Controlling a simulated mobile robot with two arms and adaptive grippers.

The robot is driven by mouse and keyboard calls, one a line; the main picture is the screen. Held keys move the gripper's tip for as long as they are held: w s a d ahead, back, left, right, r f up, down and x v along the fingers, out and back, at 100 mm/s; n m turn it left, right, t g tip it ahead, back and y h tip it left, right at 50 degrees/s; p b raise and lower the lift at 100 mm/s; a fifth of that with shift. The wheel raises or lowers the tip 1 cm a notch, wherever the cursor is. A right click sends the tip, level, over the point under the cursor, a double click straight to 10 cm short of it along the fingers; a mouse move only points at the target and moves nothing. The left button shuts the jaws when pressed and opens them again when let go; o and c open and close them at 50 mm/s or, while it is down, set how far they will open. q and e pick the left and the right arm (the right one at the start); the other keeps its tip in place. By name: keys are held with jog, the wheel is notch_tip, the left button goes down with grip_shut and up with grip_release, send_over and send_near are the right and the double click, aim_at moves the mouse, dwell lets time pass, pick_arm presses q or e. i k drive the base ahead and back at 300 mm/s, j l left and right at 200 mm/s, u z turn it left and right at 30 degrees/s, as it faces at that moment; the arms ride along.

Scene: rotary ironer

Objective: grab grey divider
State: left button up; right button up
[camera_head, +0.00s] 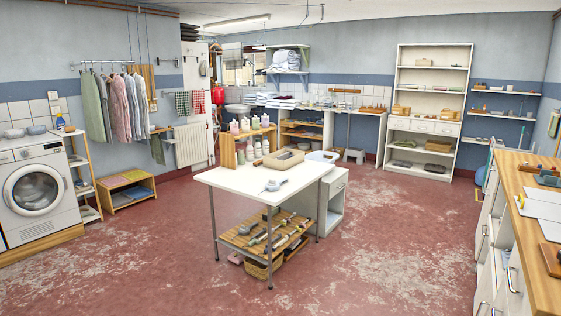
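I cannot make out a grey divider for certain in the head view. A small grey object (273,186) lies on the white table (232,179) in the middle of the room, too small to identify. A beige open box (283,159) sits further back on the same table; its inside is hard to see. Neither of my grippers is in view.
A drawer cabinet (332,204) adjoins the table's right side. A wooden counter (535,275) runs along the right. Red floor (400,240) between is clear.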

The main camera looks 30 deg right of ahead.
aim_at(285, 156)
jog(key=i, duration=3.05)
jog(key=i+j+z, duration=0.2)
jog(key=i, duration=0.35)
jog(key=i+j+z, duration=0.15)
jog(key=i, duration=0.4)
jog(key=i+j+z, duration=0.2)
jog(key=i, duration=0.3)
jog(key=i+j+z, duration=0.2)
jog(key=i+j, duration=0.2)
jog(key=i, duration=0.1)
